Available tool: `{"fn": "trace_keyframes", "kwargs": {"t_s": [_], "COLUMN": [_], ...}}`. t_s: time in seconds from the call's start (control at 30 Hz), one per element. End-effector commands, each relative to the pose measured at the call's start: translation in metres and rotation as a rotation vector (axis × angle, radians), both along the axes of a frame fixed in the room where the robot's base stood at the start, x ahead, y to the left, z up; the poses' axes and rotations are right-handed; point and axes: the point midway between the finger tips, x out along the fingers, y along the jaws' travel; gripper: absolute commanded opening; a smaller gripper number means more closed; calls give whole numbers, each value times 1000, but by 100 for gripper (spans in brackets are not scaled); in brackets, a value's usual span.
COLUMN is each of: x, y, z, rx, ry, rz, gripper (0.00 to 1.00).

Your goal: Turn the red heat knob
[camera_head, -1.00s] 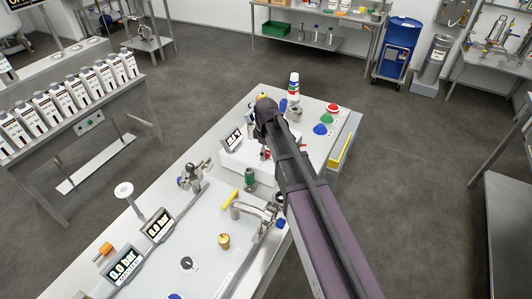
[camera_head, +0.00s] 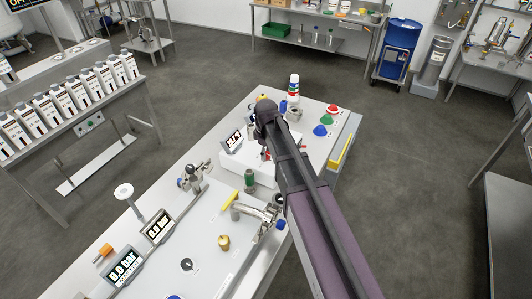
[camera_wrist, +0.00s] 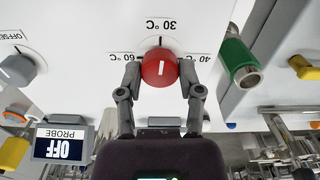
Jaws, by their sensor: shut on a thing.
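The red heat knob (camera_wrist: 160,68) sits on a white panel in the middle of the wrist view. It is round, with a short white mark on its face. Upside-down labels surround it: 30 °C above, 60 °C to the left and 40 °C to the right. The white mark lies roughly in line with the 30 °C tick. My gripper (camera_wrist: 160,76) is shut on the knob, with one finger against each side. In the head view my dark arm covers the gripper, and only a little red shows beside it.
In the wrist view a grey knob (camera_wrist: 16,69) and a PROBE display (camera_wrist: 62,143) reading OFF are left of the red knob. A green cylinder (camera_wrist: 238,60) stands close on the right.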

Motion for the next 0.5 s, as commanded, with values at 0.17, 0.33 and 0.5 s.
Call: {"fn": "trace_keyframes", "kwargs": {"t_s": [0.17, 0.33, 0.5], "x": [-1, -1, -1], "y": [0, 0, 0], "z": [0, 0, 0], "rx": [0, 0, 0], "ry": [2, 2, 2], "rz": [-103, -240, -399], "gripper": [0, 0, 0]}}
